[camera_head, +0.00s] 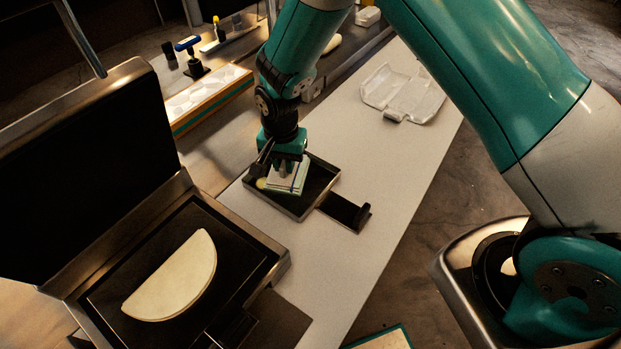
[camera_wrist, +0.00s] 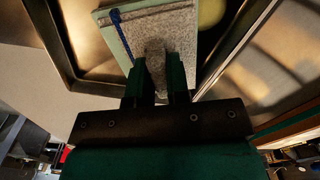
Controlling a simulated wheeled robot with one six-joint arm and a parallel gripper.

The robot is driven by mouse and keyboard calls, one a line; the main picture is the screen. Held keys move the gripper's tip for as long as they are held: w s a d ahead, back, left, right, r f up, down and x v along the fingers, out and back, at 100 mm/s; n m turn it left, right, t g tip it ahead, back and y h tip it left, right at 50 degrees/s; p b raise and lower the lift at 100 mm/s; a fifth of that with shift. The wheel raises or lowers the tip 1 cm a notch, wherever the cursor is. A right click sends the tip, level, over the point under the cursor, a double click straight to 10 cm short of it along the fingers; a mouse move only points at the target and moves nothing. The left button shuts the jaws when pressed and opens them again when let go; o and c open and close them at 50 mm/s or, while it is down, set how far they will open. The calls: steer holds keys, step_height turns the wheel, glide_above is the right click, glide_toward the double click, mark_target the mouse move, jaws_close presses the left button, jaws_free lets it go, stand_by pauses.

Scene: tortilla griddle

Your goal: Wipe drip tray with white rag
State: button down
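The drip tray (camera_head: 322,184) is a shallow dark tray with a metal rim and a black handle, lying on the white counter. My gripper (camera_head: 286,168) points down over the tray's left part. It is shut on the white rag (camera_head: 296,184), a folded pad with a green edge and a blue stripe. In the wrist view the two fingers (camera_wrist: 158,82) pinch a raised fold of the rag (camera_wrist: 185,28). The rag lies within the tray's rim; whether it presses on the tray floor (camera_wrist: 265,75) is hard to tell. My gripper hides part of the tray's far side.
An open griddle (camera_head: 90,285) with a folded tortilla (camera_head: 172,278) stands at left front. A clear plastic container (camera_head: 403,95) lies at the counter's far right. Counter right of the tray is clear.

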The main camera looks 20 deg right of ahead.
steer(key=shift+r+p, duration=1.75)
steer(key=shift+r, duration=0.75)
